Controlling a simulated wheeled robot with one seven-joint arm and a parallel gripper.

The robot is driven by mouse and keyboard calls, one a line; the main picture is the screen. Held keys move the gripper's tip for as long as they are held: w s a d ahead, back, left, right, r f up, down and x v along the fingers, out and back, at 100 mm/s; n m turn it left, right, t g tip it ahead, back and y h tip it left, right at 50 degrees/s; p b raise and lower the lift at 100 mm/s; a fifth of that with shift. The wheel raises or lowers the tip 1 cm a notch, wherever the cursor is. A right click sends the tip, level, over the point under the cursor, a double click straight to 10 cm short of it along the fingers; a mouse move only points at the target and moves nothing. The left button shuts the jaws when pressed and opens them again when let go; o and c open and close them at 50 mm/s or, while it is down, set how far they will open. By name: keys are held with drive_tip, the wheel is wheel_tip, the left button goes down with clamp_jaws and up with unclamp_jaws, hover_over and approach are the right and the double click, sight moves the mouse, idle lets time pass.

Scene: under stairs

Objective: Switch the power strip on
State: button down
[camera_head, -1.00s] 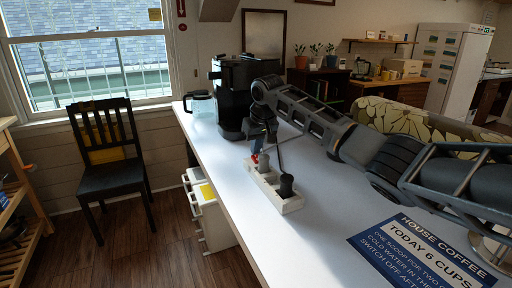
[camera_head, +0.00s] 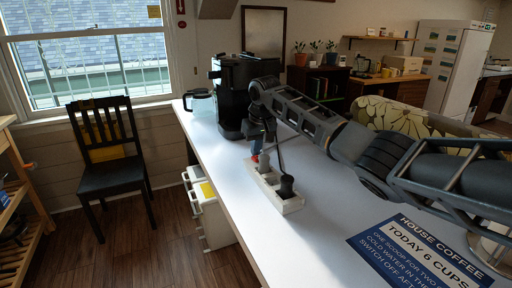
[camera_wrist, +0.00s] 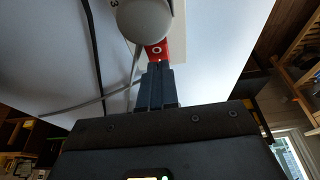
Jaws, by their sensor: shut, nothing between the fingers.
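The white power strip (camera_head: 290,205) lies on the white counter, with dark plugs (camera_head: 286,186) standing in it. Its red switch (camera_head: 254,158) is at the far end, partly hidden by my gripper. In the wrist view the red switch (camera_wrist: 157,51) shows a white ring mark, just beyond my fingertips, and a round grey plug (camera_wrist: 144,20) hides part of the strip. My gripper (camera_head: 257,150) is shut and empty, pointing down at the switch end. In the wrist view its blue-grey fingers (camera_wrist: 157,70) are together, touching or very close to the switch; I cannot tell which.
A black coffee machine (camera_head: 236,90) and a glass carafe (camera_head: 200,104) stand at the counter's far end. A blue coffee sign (camera_head: 420,250) lies at the near right. The counter between strip and sign is clear.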

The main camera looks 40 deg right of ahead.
drive_tip(key=shift+s+f, duration=0.1)
drive_tip(key=shift+s, duration=0.1)
drive_tip(key=shift+s+a+f+p, duration=0.1)
drive_tip(key=shift+s+a+p, duration=0.15)
drive_tip(key=shift+s+p, duration=0.6)
drive_tip(key=shift+w, duration=0.2)
drive_tip(key=shift+p, duration=0.3)
drive_tip(key=shift+r+p, duration=0.3)
drive_tip(key=shift+r, duration=0.15)
drive_tip(key=p+v, duration=0.3)
drive_tip(key=shift+w+r, duration=0.2)
drive_tip(key=shift+r, duration=0.15)
drive_tip(key=s+b+v, duration=0.1)
drive_tip(key=v, duration=0.8)
drive_tip(key=shift+r+b, duration=0.25)
drive_tip(key=shift+b, duration=0.15)
drive_tip(key=shift+a, duration=0.1)
